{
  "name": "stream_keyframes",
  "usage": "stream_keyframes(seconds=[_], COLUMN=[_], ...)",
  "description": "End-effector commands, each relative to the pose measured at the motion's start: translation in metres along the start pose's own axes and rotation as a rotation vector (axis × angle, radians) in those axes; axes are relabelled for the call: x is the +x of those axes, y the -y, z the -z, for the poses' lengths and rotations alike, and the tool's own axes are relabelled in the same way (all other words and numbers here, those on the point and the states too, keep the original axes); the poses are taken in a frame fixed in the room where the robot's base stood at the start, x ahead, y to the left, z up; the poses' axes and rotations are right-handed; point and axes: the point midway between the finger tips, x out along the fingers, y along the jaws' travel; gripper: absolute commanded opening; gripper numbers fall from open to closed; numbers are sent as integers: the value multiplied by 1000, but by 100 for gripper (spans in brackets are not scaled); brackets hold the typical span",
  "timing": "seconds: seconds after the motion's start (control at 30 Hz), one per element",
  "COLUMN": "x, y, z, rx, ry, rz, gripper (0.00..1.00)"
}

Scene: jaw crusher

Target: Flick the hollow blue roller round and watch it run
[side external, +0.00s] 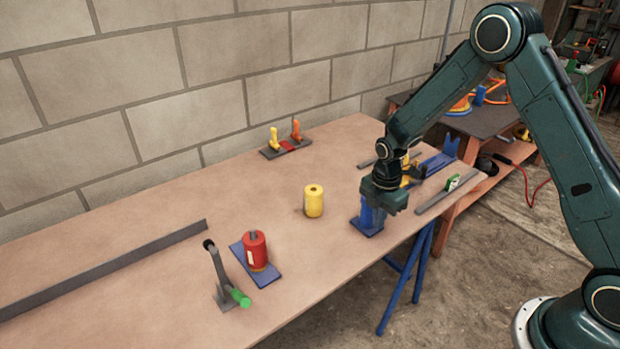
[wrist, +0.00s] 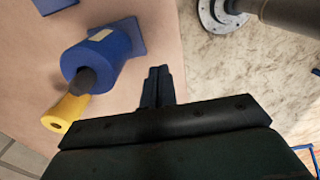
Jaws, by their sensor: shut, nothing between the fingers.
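The hollow blue roller (side external: 371,213) stands upright on a blue base plate (side external: 367,229) near the table's right front edge, partly hidden by my gripper (side external: 386,206) in the side view. The wrist view shows the roller (wrist: 105,58) with a dark pin end showing at its top and a pale label on its side. My gripper (wrist: 158,73) is shut and empty, its fingers together beside the roller. A gap shows between fingers and roller in the wrist view; I cannot tell whether they touch in depth.
A yellow hollow cylinder (side external: 313,201) stands left of the blue roller. Blue and grey parts lie behind my gripper. The table edge is close by.

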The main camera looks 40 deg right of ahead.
Motion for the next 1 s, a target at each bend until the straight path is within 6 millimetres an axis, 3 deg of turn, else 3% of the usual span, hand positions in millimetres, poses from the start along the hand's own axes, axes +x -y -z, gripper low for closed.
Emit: stream_keyframes(seconds=[0.27, 1.0], x=[0, 1], y=[-16, -128], z=[0, 2], rx=[-1, 1], ry=[0, 1], rz=[-2, -1], gripper=[0, 0])
